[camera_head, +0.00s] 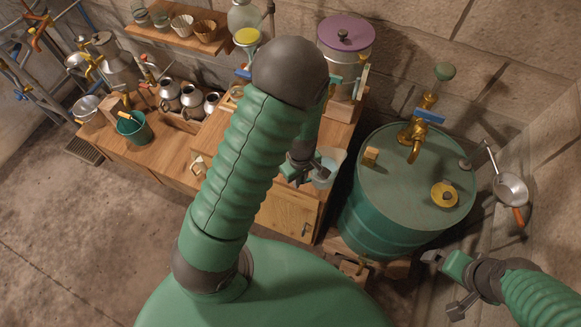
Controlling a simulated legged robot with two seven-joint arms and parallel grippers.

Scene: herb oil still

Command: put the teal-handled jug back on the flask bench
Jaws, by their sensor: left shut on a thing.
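A pale, see-through jug (328,165) with light blue contents is held by my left gripper (301,168) in front of the wooden bench's right end. The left gripper is shut on the jug's left side. The jug's handle is mostly hidden by the gripper, so its colour is hard to tell. The long wooden bench (168,150) runs along the back wall, and my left arm covers much of its right part. My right gripper (440,275) is at the lower right, before the green drum, apart from the jug; its jaw opening is unclear.
The large green drum (400,185) with a brass tap stands right of the bench. A lidded purple-topped pot (345,60), small metal churns (190,98) and a green bucket (134,127) stand on the bench. A pan (511,188) hangs at right.

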